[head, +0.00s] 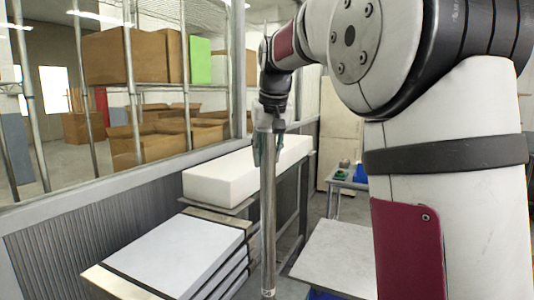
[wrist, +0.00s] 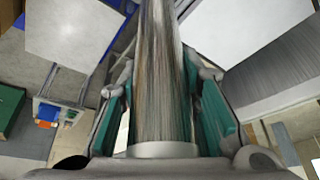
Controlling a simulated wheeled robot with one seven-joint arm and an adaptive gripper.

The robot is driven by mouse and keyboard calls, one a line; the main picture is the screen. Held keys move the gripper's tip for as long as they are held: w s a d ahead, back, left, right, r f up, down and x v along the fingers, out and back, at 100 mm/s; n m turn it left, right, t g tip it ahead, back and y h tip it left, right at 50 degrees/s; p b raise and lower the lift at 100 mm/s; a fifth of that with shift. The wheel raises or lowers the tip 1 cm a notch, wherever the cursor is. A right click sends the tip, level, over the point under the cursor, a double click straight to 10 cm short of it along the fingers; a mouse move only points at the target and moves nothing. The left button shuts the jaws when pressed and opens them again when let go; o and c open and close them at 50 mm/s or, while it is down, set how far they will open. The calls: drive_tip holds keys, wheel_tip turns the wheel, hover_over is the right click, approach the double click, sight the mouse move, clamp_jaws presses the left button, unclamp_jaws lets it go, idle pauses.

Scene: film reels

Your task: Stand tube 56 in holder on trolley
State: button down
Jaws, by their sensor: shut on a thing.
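My gripper (head: 267,150) is shut on a long grey tube (head: 268,220), which hangs upright below it in the head view. The tube's lower end is near the bottom edge of the picture, with a pale mark there; no number is readable. In the wrist view the tube (wrist: 163,75) runs between the green finger pads of my gripper (wrist: 163,110), with a pale ring at its near end. I cannot make out a tube holder in either view. A small trolley or table (head: 348,184) with green and blue items stands farther back; it may be the task's trolley.
A stack of pale panels (head: 175,255) lies left of the tube, and a long white block (head: 240,172) lies behind it. A bare pale tabletop (head: 340,255) is to the right. A window wall with shelved boxes (head: 135,55) is beyond.

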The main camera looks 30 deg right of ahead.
drive_tip(key=shift+f, duration=0.55)
idle(0.7)
drive_tip(key=c, duration=1.5)
unclamp_jaws()
drive_tip(key=shift+o, duration=0.2)
drive_tip(key=shift+f, duration=0.1)
drive_tip(key=p+v, duration=0.5)
drive_tip(key=v, duration=0.6)
drive_tip(key=shift+s, duration=0.1)
